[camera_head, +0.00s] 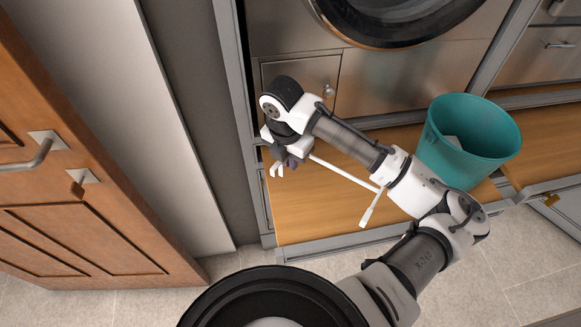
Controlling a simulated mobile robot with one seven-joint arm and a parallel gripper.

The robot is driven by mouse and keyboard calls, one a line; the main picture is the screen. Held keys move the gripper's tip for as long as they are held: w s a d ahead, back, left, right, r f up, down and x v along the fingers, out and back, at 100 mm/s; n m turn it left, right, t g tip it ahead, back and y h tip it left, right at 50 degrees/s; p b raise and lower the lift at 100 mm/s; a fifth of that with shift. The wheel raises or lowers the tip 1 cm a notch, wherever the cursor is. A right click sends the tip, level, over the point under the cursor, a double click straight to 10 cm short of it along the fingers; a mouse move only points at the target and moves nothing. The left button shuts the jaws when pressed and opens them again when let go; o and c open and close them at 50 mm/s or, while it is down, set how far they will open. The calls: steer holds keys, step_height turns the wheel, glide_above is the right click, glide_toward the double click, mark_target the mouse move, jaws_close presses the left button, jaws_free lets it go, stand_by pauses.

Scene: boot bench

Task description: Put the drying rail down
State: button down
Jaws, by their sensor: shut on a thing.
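The drying rail (343,173) is a thin white bar. It runs from my gripper down to the right, and a short white arm hangs off its far end. My gripper (282,165) is shut on the rail's left end, over the left side of the wooden bench (320,215). My own forearm covers part of the view near the rail's right end. I cannot tell how high the rail is above the bench.
A teal bucket (470,140) with something pale inside stands on the bench at the right. A washing machine (385,15) is behind. A wooden door (85,190) with a metal handle is at the left. Bare bench board shows below the rail.

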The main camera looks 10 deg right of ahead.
mark_target(291, 176)
steer(key=shift+f, duration=1.95)
steer(key=shift+f, duration=0.15)
steer(key=c, duration=1.6)
jaws_free()
steer(key=shift+o, duration=0.2)
steer(key=r, duration=0.8)
steer(key=a+r, duration=0.1)
steer(key=r, duration=0.3)
steer(key=shift+s+r, duration=0.15)
steer(key=shift+s, duration=0.25)
